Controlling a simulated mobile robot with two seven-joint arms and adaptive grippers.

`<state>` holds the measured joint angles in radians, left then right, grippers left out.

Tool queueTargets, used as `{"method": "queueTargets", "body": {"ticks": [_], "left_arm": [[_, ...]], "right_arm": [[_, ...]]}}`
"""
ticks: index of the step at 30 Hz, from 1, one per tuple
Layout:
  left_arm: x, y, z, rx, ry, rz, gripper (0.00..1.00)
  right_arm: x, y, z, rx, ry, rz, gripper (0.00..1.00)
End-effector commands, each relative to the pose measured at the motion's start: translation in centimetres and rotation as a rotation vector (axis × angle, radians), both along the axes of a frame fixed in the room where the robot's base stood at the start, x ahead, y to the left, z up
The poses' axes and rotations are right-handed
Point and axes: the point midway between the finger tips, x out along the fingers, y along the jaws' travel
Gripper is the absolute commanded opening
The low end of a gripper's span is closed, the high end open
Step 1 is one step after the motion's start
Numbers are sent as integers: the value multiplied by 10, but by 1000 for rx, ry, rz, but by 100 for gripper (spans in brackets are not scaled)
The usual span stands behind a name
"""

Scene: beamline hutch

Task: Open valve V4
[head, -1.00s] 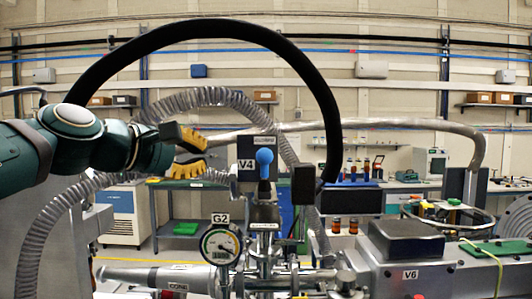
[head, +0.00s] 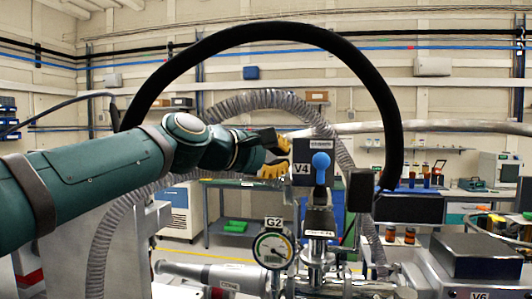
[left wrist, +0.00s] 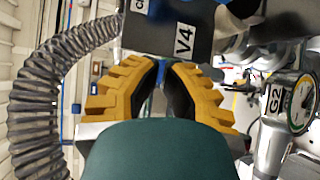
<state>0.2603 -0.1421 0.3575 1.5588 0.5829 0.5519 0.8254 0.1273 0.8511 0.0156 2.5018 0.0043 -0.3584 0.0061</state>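Valve V4 (head: 305,172) is a dark box with a white V4 label, and a blue round-topped handle (head: 321,161) stands upright at its front. In the left wrist view the V4 box (left wrist: 168,38) is at the top, just beyond the fingertips. My left gripper (head: 279,158) has yellow ridged fingers and is just left of the box, level with it. Its fingers are apart with nothing held between them; the left wrist view also shows a gap between them (left wrist: 162,75). I cannot tell whether a fingertip touches the box. My right gripper is not in view.
Gauge G2 (head: 272,248) and metal pipe fittings sit below the valve. A black hose (head: 250,34) arches above, and a ribbed metal hose (head: 98,235) runs behind my left arm. A dark block (head: 360,190) is right of the handle. The V6 housing (head: 480,258) stands at lower right.

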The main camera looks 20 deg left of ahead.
Motion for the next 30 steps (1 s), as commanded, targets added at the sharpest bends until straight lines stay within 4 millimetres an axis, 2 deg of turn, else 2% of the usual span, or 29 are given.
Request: {"method": "queueTargets", "body": {"ticks": [7,16,30], "left_arm": [[38,-19,-7,-1,1,-2,0],[13,-42,0,1,-3,2,0],[8,-47,1,0,-1,0,0]], "right_arm": [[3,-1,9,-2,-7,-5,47],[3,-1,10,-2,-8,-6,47],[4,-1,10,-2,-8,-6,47]]}}
